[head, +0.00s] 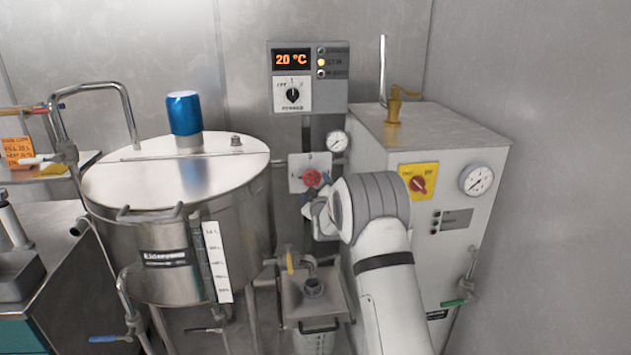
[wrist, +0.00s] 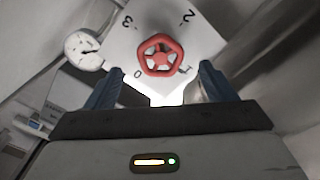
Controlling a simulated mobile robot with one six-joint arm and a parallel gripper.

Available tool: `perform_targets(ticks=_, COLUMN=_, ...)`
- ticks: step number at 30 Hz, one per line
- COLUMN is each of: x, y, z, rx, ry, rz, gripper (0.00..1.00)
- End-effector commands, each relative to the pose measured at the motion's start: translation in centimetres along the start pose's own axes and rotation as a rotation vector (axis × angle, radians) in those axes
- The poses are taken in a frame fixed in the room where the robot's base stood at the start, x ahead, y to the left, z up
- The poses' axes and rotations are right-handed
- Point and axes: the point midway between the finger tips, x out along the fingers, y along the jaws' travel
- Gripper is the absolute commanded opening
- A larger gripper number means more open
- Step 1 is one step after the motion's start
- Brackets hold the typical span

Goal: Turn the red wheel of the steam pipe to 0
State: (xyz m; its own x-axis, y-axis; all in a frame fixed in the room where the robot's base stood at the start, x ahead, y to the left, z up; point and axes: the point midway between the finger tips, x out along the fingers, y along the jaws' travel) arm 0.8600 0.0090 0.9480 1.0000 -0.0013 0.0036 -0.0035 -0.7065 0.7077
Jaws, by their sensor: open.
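The red wheel (head: 312,178) sits on a light square plate (head: 297,172) on the steam pipe, in the middle of the head view. In the wrist view the red wheel (wrist: 160,55) has several spokes, and its plate (wrist: 125,42) is tilted, with the marks 0, 1, 2 and 3 at its corners. I cannot tell which mark the wheel is set to. My gripper (wrist: 158,85) is open, its two blue fingers apart on either side below the wheel, with nothing between them. In the head view my wrist partly hides the gripper close to the plate.
A round gauge (head: 337,140) is beside the plate. A control box (head: 308,75) reading 20 °C hangs above. A large steel kettle (head: 175,185) stands left, a white boiler cabinet (head: 465,240) right. A lidded steel vessel (head: 315,295) is below.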

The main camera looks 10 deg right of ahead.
Motion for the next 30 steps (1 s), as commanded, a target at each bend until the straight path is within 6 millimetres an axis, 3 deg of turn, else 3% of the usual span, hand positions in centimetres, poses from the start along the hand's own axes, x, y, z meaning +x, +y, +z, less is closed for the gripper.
perform_targets(ticks=13, x=5.7, y=-0.1, z=0.0, rx=0.001, ry=-0.003, rz=-0.002, gripper=0.77)
perform_targets(ticks=26, x=6.6, y=-0.1, z=-0.1, rx=0.001, ry=-0.002, rz=-0.003, gripper=0.77)
perform_targets(ticks=30, x=6.6, y=-0.1, z=-0.1, rx=0.001, ry=-0.002, rz=-0.003, gripper=0.67)
